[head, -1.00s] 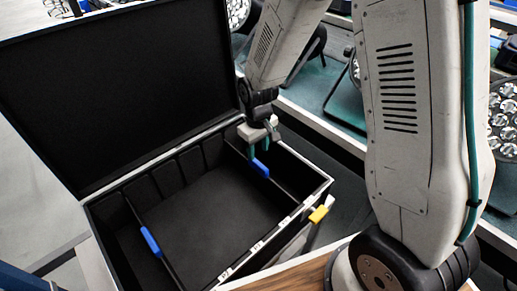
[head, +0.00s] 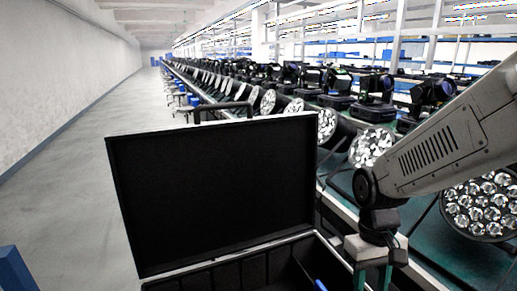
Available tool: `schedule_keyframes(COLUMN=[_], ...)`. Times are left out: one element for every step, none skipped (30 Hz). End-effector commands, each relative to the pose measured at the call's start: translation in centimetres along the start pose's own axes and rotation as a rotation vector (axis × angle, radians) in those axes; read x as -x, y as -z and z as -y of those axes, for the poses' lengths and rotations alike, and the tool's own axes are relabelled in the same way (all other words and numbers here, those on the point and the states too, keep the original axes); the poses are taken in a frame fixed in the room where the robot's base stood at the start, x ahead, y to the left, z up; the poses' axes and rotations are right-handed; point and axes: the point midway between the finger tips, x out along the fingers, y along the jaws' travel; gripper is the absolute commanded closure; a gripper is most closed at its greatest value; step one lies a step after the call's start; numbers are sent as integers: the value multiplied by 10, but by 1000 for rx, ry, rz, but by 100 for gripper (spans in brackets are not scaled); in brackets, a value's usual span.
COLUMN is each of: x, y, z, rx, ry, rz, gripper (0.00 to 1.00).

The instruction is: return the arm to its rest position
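My gripper (head: 373,280) hangs from my arm at the lower right of the head view, fingers pointing down. Its two green fingers stand apart with a gap between them, and nothing shows in the gap. The fingertips are cut off by the bottom edge. My arm reaches in from the right edge. The gripper is beside the right side of an open black case (head: 215,185), whose raised lid faces me.
Only the back of the case's inside shows, with a blue divider handle (head: 320,285). Par cans (head: 371,147) and moving-head lights (head: 374,95) line a long green-topped bench behind and to the right.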

Motion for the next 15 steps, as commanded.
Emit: schedule_keyframes(x=[11, 17, 24, 28, 33, 39, 43, 47, 53, 56, 59, 64, 67, 70, 73], y=[-12, -20, -30, -37, -44, -54, -61, -68, -77, -84, -91, -99, -105, -111, -119], z=[-2, -2, -3, -4, -4, -5, -5, -6, -6, -6, -7, -7, -8, -8, -8], rx=[-15, -23, -35, -43, -53, -64, -72, -79, -89, -96, -103, -113, -120, -126, -134], ry=[1, 1, 2, 2, 3, 3, 4, 4, 4, 4, 4, 5, 5, 5, 4], rz=[-14, -18, -24, -30, -37, -46, -52, -61, -73, -83, -94, -108, -122, -135, -154], gripper=[58, 58, 58, 58, 58, 58, 58, 58, 58, 58, 58, 58, 58, 58, 58])
